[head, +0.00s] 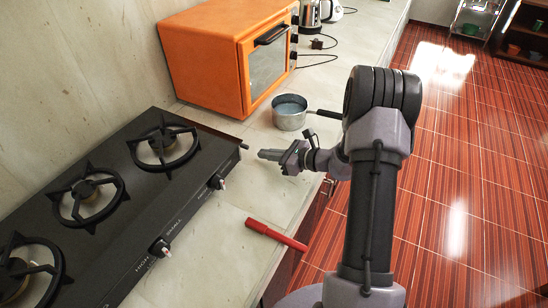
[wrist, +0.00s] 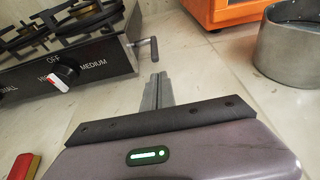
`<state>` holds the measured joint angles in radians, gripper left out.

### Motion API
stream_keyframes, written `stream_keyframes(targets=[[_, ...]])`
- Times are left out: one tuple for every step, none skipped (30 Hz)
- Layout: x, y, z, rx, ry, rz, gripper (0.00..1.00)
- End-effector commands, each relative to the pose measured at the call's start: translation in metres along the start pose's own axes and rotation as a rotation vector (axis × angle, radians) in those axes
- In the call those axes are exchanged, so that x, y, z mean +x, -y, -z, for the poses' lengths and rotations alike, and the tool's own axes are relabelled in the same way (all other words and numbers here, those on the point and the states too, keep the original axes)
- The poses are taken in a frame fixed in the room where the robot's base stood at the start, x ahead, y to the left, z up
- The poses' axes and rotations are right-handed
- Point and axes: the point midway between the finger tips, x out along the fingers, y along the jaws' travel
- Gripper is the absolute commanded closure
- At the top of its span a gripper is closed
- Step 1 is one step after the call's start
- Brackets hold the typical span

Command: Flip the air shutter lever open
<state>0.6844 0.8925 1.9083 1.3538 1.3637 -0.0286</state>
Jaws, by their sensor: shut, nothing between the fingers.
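The black gas stove (head: 190,190) lies along the wall at the left. A small dark lever (head: 243,146), apparently the air shutter lever, sticks out from the stove's far right end. In the wrist view the lever (wrist: 148,44) is a bent grey rod with an upright end piece, beside the MEDIUM marking. My gripper (head: 262,154) is shut and empty over the counter, just right of the lever. In the wrist view my shut fingertips (wrist: 157,80) point toward the lever, with a small gap between them. The lever's inner mount is hard to make out.
An orange oven (head: 215,60) stands behind the stove. A metal saucepan (head: 289,113) with a dark handle stands behind my gripper. A red object (head: 276,235) lies at the counter's front edge. Stove knobs (head: 217,182) face the counter's open strip.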

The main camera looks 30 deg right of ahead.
Motion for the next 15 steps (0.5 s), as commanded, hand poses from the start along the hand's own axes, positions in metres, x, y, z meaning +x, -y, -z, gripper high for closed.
stream_keyframes(targets=[[0.011, -0.001, 0.003, -0.001, 0.0, -0.002, 1.0], [0.017, -0.001, 0.003, -0.003, 0.0, -0.002, 1.0], [0.023, -0.001, 0.003, -0.003, 0.0, -0.002, 1.0], [0.027, -0.001, 0.003, -0.001, 0.0, -0.001, 1.0], [0.031, -0.001, 0.003, -0.001, 0.0, -0.002, 1.0], [0.036, -0.001, 0.002, -0.001, 0.0, -0.002, 1.0], [0.038, 0.0, 0.002, -0.001, 0.0, -0.001, 1.0], [0.04, 0.0, 0.002, -0.001, 0.0, 0.0, 1.0], [0.042, 0.0, 0.001, -0.001, 0.0, 0.0, 1.0], [0.043, 0.0, 0.001, -0.001, -0.001, 0.0, 1.0], [0.044, 0.0, 0.001, -0.001, -0.001, 0.0, 1.0], [0.045, 0.0, 0.001, -0.001, -0.001, 0.0, 1.0], [0.045, 0.0, 0.0, -0.001, -0.001, 0.0, 1.0], [0.045, 0.0, 0.0, -0.001, -0.001, 0.0, 1.0], [0.045, 0.0, 0.0, -0.001, -0.001, 0.0, 1.0]])
